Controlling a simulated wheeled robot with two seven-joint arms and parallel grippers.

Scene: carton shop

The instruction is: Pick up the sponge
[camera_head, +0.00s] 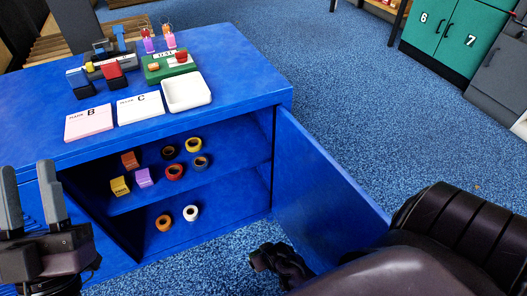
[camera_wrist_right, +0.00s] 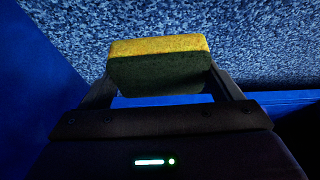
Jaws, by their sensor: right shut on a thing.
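The sponge (camera_wrist_right: 158,48), yellow on one face and dark green on the other, shows in the right wrist view. My right gripper (camera_wrist_right: 160,80) is shut on it, with one finger at each end. Behind it in that view is blue carpet. In the head view I cannot make out the sponge; my dark right arm fills the lower right, and the open cabinet door stands beside it. My left gripper (camera_head: 30,195) is at the left edge of the head view, fingers up, open and empty.
The blue cabinet (camera_head: 240,88) stands open, its door (camera_head: 320,190) swung toward my right arm. Tape rolls and small boxes sit on its shelves. A white tray (camera_head: 186,104), cards and holders stand on top. Carpet is clear beyond, up to green lockers (camera_head: 455,32).

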